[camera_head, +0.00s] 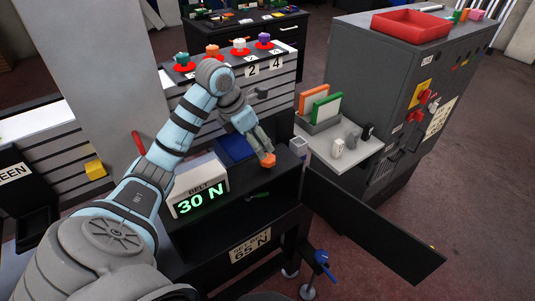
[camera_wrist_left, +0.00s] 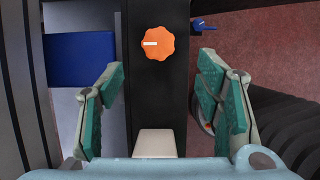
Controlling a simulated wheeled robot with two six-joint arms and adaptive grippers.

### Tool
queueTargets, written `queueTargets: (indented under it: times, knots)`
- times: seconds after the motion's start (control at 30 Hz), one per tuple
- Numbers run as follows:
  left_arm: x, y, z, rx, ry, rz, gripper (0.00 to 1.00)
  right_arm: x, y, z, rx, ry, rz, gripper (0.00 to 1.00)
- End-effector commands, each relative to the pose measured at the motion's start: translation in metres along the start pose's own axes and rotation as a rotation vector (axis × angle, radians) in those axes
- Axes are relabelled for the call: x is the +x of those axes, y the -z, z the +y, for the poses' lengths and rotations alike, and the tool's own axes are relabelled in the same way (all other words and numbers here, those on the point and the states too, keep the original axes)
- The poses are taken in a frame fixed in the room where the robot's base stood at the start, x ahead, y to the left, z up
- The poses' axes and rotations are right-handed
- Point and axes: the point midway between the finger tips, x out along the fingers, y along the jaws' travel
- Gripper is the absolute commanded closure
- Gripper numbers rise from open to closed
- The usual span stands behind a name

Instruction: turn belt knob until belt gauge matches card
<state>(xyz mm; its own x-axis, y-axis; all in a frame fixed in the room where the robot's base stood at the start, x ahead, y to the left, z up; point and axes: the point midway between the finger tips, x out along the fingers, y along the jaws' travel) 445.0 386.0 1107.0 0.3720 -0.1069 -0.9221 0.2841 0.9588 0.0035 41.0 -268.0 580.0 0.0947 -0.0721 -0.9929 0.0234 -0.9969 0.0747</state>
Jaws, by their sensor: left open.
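The belt gauge (camera_head: 200,190) is a pale box reading 30 N in green on the dark bench. The card (camera_head: 250,246) on the bench front below reads 65 N; its upper line is too small to read surely. The orange belt knob (camera_head: 268,160) is lobed, and its white mark points left in the left wrist view (camera_wrist_left: 157,43). My left gripper (camera_head: 262,150) is at the knob in the head view. In the left wrist view my left gripper (camera_wrist_left: 166,80) is open, with its green pads apart and the knob beyond and between them, not gripped. My right gripper is not in view.
A blue block-like object (camera_head: 235,149) lies beside the knob. A blue-handled part (camera_head: 323,262) sits low at the bench's right. A dark panel (camera_head: 370,225) juts out to the right. A grey shelf (camera_head: 338,155) with small items and a tall grey cabinet (camera_head: 380,80) stand behind.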

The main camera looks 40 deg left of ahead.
Motion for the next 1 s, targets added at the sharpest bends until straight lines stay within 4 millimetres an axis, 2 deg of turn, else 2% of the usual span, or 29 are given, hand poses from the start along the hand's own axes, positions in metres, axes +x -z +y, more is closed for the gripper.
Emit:
queueTargets:
  times: [0.1,0.2,0.3,0.4,0.63,0.9,0.93,1.0]
  knots:
    - [0.034,0.000,-0.001,-0.003,0.006,0.002,0.41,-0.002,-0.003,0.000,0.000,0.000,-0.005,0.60]
    - [0.057,-0.001,-0.002,-0.001,0.005,0.001,0.41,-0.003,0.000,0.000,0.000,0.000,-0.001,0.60]
    - [0.072,-0.001,-0.002,0.001,0.003,0.000,0.41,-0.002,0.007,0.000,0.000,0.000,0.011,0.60]
    - [0.080,-0.002,-0.002,0.004,0.002,-0.001,0.41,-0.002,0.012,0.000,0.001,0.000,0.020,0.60]
    - [0.080,-0.002,-0.001,0.005,0.002,-0.001,0.43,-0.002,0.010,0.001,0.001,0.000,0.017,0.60]
    - [0.080,-0.002,-0.001,0.004,0.002,-0.002,0.86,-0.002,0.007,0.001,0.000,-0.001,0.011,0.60]
    - [0.080,-0.002,-0.001,0.004,0.002,-0.002,0.89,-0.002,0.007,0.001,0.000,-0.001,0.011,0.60]
    - [0.080,-0.002,-0.001,0.005,0.002,-0.002,0.89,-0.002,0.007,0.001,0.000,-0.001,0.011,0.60]
